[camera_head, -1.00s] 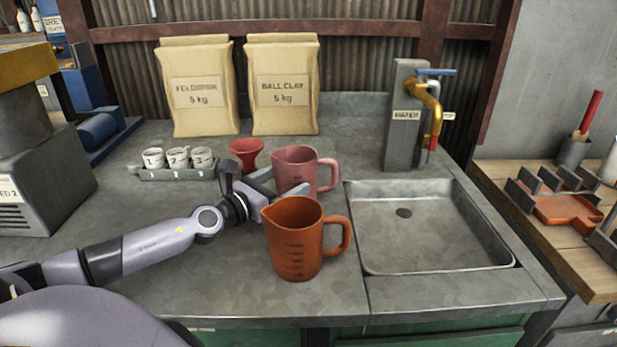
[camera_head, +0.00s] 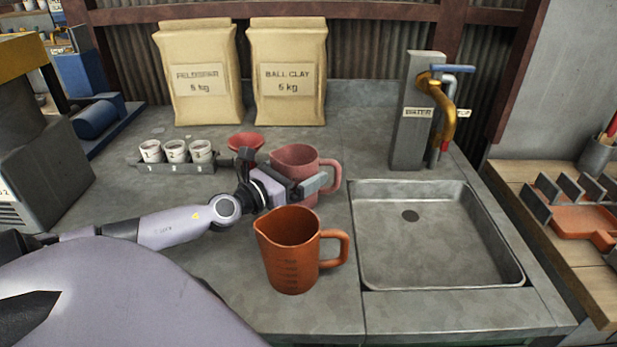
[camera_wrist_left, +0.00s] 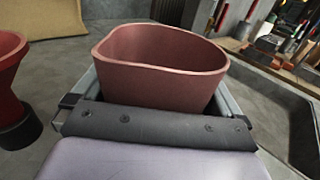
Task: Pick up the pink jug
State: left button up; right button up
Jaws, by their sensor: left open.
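The pink jug (camera_head: 294,156) stands upright on the counter behind the orange jug, left of the sink, its handle to the right. My left gripper (camera_head: 318,180) is open around the jug's body, one finger along its near side in the head view. In the left wrist view the jug's open rim (camera_wrist_left: 160,62) rises between the two fingers (camera_wrist_left: 158,92). Whether the fingers touch the jug, I cannot tell. Its lower part is hidden by my gripper and the orange jug. My right gripper is not in view.
An orange measuring jug (camera_head: 290,262) stands close in front of my gripper. A red funnel-shaped cup (camera_head: 246,140) is just left of the pink jug, beside a rack of white cups (camera_head: 176,166). The sink (camera_head: 440,275) lies to the right. Two bags (camera_head: 288,75) stand behind.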

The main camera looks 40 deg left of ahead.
pick_arm(q)
jog(key=c, duration=0.7)
jog(key=shift+r, duration=0.15)
jog(key=shift+r+p, duration=0.45)
jog(key=shift+r, duration=0.1)
notch_tip(320, 180, up, 19)
jog(key=p, duration=0.6)
jog(key=shift+f, duration=0.2)
